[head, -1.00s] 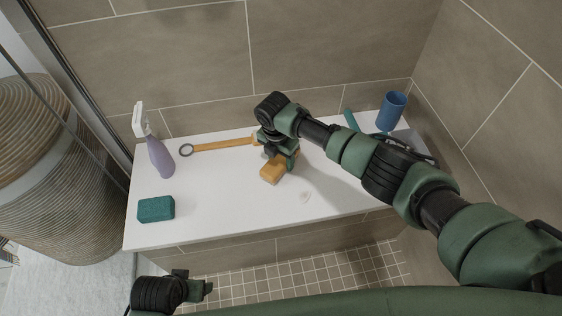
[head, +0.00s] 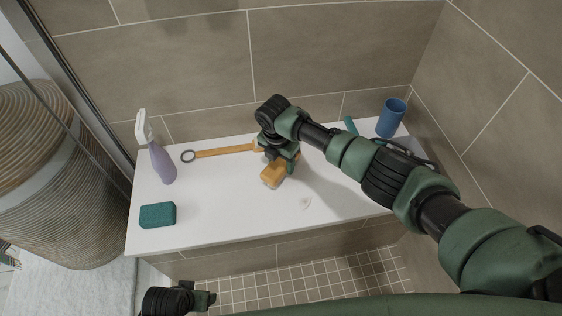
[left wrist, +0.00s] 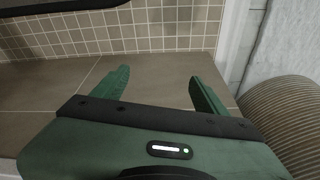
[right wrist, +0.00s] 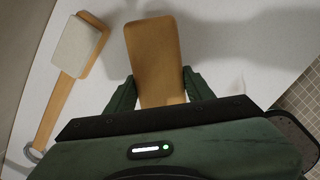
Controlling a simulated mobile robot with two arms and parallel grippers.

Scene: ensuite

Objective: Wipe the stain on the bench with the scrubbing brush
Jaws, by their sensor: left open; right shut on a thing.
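My right gripper (head: 281,158) is shut on a wooden, orange-brown block, which I take to be the scrubbing brush (head: 273,174). In the right wrist view the brush (right wrist: 155,50) sits between the two fingers; its underside is hidden. It is low over the white bench (head: 230,215); I cannot tell whether it touches. A small pale mark, likely the stain (head: 305,203), lies on the bench to the right and front of the brush. My left gripper (head: 208,300) is in front of the bench, low in the head view. In the left wrist view its fingers (left wrist: 160,85) are apart and empty.
A long-handled brush (head: 225,152) lies behind the held block. A purple spray bottle (head: 162,164) and a teal sponge (head: 157,215) are at the left. A blue cup (head: 391,118) stands at the back right. A woven basket (head: 60,190) stands left of the bench.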

